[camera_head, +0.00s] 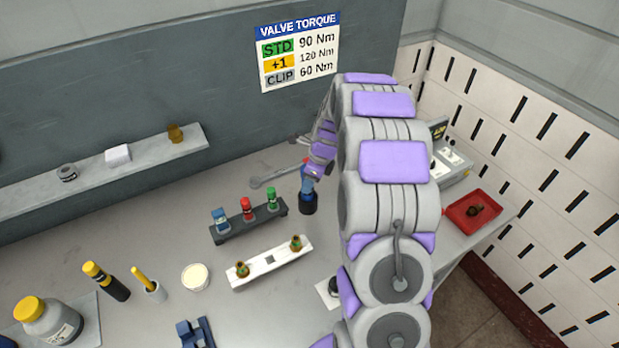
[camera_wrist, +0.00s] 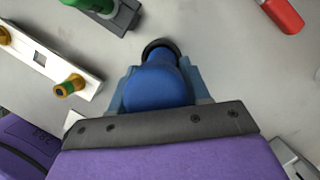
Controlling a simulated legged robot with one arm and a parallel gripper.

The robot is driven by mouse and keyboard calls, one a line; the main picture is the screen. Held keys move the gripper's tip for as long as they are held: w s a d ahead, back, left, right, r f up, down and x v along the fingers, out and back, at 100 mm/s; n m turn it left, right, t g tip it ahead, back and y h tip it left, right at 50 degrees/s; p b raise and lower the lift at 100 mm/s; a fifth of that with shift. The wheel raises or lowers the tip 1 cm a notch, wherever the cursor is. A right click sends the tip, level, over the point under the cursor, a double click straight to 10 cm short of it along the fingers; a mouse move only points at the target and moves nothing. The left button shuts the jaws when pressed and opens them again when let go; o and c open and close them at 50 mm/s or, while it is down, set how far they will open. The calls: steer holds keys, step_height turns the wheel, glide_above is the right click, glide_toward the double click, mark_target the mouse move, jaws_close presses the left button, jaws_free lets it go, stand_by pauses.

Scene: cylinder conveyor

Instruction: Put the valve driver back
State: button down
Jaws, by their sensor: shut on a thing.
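My gripper (camera_wrist: 158,78) is shut on a blue rounded tool, the valve driver (camera_wrist: 157,88), with a light blue finger on each side. In the head view the driver (camera_head: 309,186) is upright beneath my wrist, to the right of the rack. A black round cup (camera_head: 308,205) is around or just under its lower end; its dark rim (camera_wrist: 160,44) shows in the wrist view. I cannot tell whether the driver rests on the bottom. A white block (camera_head: 268,262) carries two brass and green valves (camera_head: 242,269) to the left and nearer.
A dark rack (camera_head: 250,227) holds blue, red and green pieces close left of the cup. A grey wrench (camera_head: 265,181) lies behind, its red handle (camera_wrist: 284,14) in the wrist view. A red tray (camera_head: 470,209) stands right. Bench space between rack and white block is clear.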

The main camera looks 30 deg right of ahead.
steer(key=shift+f, duration=0.45)
steer(key=shift+c, duration=2.3)
jaws_free()
steer(key=shift+r+p, duration=2.85)
steer(key=shift+r, duration=0.15)
steer(key=shift+s, duration=0.1)
